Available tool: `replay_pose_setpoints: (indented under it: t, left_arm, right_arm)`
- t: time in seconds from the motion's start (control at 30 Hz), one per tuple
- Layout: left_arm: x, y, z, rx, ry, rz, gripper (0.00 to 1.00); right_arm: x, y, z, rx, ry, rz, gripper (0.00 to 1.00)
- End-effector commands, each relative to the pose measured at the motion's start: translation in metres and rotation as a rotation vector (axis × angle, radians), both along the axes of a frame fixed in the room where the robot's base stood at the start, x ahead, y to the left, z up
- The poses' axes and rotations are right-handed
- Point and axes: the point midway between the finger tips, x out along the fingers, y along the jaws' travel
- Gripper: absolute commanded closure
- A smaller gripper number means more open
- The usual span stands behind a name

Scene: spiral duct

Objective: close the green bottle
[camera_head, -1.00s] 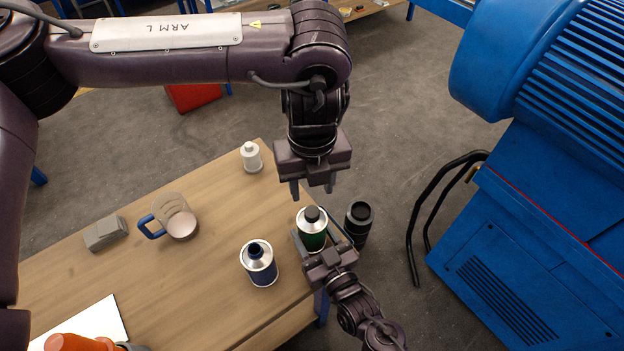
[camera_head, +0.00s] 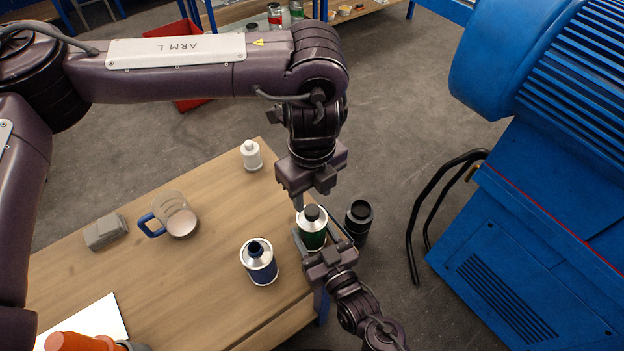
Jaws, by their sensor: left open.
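The green bottle (camera_head: 313,238) has a silver shoulder and a dark cap (camera_head: 312,212) on its top.
A blue bottle (camera_head: 259,265), a white bottle (camera_head: 251,156), a measuring jug (camera_head: 176,215) and a grey block (camera_head: 105,232) stand on the wooden table (camera_head: 200,290). A black cylinder (camera_head: 358,222) is right of the green bottle. A blue machine (camera_head: 540,230) fills the right side.

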Motion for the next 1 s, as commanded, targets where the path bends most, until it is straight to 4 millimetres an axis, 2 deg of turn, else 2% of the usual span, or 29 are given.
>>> replay_pose_setpoints:
  t: [0.1, 0.3, 0.7, 1.0]
  left_arm:
    - [0.000, 0.000, -0.020, 0.002, 0.001, 0.000, 0.56]
    - [0.000, 0.000, -0.042, 0.002, 0.000, 0.000, 0.56]
    - [0.000, 0.000, -0.049, 0.001, -0.001, 0.000, 0.56]
    - [0.000, 0.000, -0.048, 0.001, -0.001, 0.000, 0.95]
  right_arm:
    - [0.000, 0.000, -0.001, -0.001, 0.002, 0.000, 1.00]
    - [0.000, 0.000, -0.001, -0.001, 0.002, 0.000, 1.00]
    - [0.000, 0.000, -0.001, -0.002, 0.001, 0.000, 1.00]
    - [0.000, 0.000, -0.001, -0.001, 0.002, 0.000, 1.00]
